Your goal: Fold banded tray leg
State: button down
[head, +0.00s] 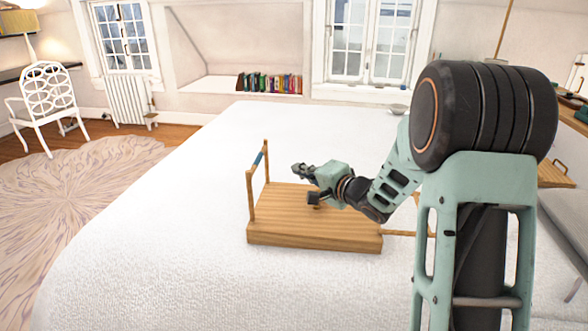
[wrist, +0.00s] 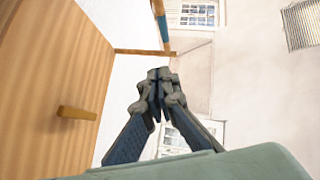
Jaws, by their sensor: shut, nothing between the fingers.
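The wooden tray (head: 300,233) lies on the white bed, and its flat board (wrist: 55,70) fills the left of the wrist view. The banded leg (head: 251,195) stands upright at the tray's left end, with a blue band (head: 258,158) on its top bar. In the wrist view the blue band (wrist: 164,28) shows near the top. My gripper (head: 300,170) is shut and empty above the board, to the right of the leg and apart from it. The closed fingers (wrist: 160,75) also show in the wrist view, pointing toward the leg.
A small wooden peg (wrist: 77,113) sticks up from the board. A thin wooden piece (head: 400,233) extends from the tray's right side, partly behind my arm. The bed (head: 160,240) is clear left of the tray. A bookshelf niche (head: 270,84) and windows are far behind.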

jog(key=shift+d+r+m+y, duration=0.1)
jog(key=shift+d+m+y, duration=0.25)
jog(key=shift+m, duration=0.35)
jog(key=shift+a, duration=0.2)
jog(key=s+a+b+x, duration=0.1)
jog(key=a+b+x, duration=0.1)
jog(key=x, duration=1)
jog(key=shift+a+b, duration=0.25)
jog(key=shift+b, duration=0.4)
jog(key=shift+w, duration=0.1)
